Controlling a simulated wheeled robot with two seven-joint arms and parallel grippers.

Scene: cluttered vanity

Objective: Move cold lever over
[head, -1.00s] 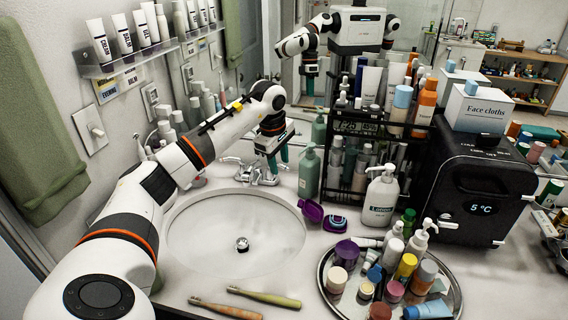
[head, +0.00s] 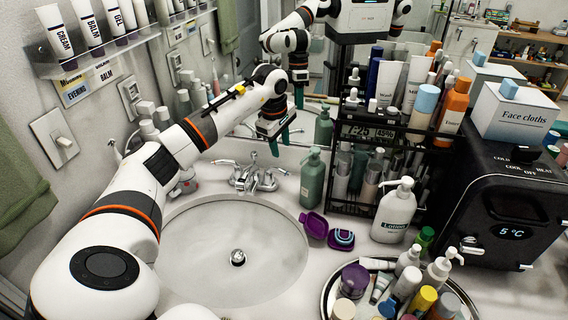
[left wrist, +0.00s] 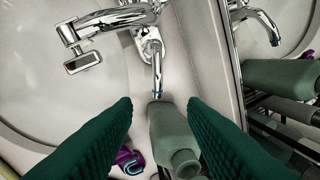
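The chrome faucet (head: 255,178) stands behind the round sink, with a lever on each side of its spout. The cold lever (head: 280,171) is on the right; in the left wrist view the cold lever (left wrist: 157,72) has a blue tip and points toward a green bottle (left wrist: 175,140). The spout (left wrist: 82,62) hangs to its left. My left gripper (head: 280,134) is above and behind the faucet, apart from it. In the left wrist view my left gripper (left wrist: 160,104) has its green fingers spread and empty, with the lever tip showing between them. My right gripper is out of view.
The green pump bottle (head: 312,178) stands close right of the faucet, with an open purple case (head: 314,225) before it. A black rack (head: 372,175) and lotion bottle (head: 394,210) are farther right. A mirror rises behind. The sink basin (head: 205,245) is clear.

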